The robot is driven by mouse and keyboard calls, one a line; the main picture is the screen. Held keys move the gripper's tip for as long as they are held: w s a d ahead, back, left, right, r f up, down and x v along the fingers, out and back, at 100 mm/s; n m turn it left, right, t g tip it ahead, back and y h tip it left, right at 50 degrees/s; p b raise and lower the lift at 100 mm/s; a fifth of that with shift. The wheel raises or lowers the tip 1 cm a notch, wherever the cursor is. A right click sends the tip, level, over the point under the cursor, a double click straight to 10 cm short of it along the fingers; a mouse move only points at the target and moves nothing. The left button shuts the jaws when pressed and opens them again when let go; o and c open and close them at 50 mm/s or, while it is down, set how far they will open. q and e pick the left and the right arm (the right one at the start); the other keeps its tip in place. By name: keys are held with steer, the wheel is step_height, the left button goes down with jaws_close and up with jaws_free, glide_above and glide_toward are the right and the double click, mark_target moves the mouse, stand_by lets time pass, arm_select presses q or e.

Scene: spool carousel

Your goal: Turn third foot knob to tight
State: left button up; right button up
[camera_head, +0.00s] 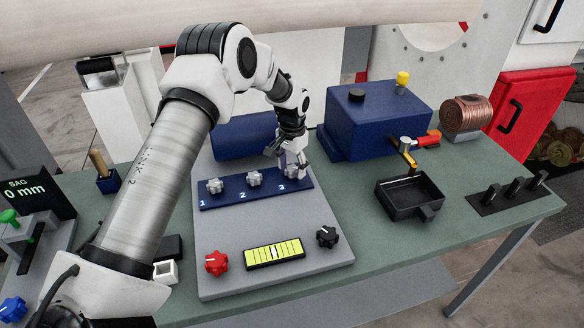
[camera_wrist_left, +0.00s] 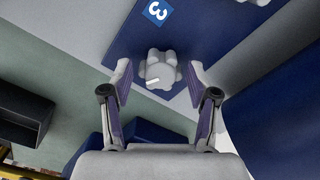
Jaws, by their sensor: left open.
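The third foot knob (camera_wrist_left: 160,70) is a light grey lobed knob with a white mark. It sits on the blue strip (camera_head: 230,197) by the number 3, and in the head view my gripper largely covers it. My left gripper (camera_head: 290,172) is over that knob. In the left wrist view the left gripper (camera_wrist_left: 157,85) is open, its two fingers on either side of the knob with gaps showing. Knob one (camera_head: 214,186) and knob two (camera_head: 254,178) stand to the left on the same strip. My right gripper is not in view.
A grey plate (camera_head: 318,262) carries the strip, a red knob (camera_head: 216,262), a black knob (camera_head: 327,237) and a yellow level gauge (camera_head: 274,253). A blue box (camera_head: 375,125) stands behind right. A black tray (camera_head: 410,196) lies right. A display (camera_head: 25,190) reads SAG 0 mm.

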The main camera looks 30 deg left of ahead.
mark_target(292, 168)
arm_select(q)
step_height(292, 168, up, 11)
stand_by(0.7)
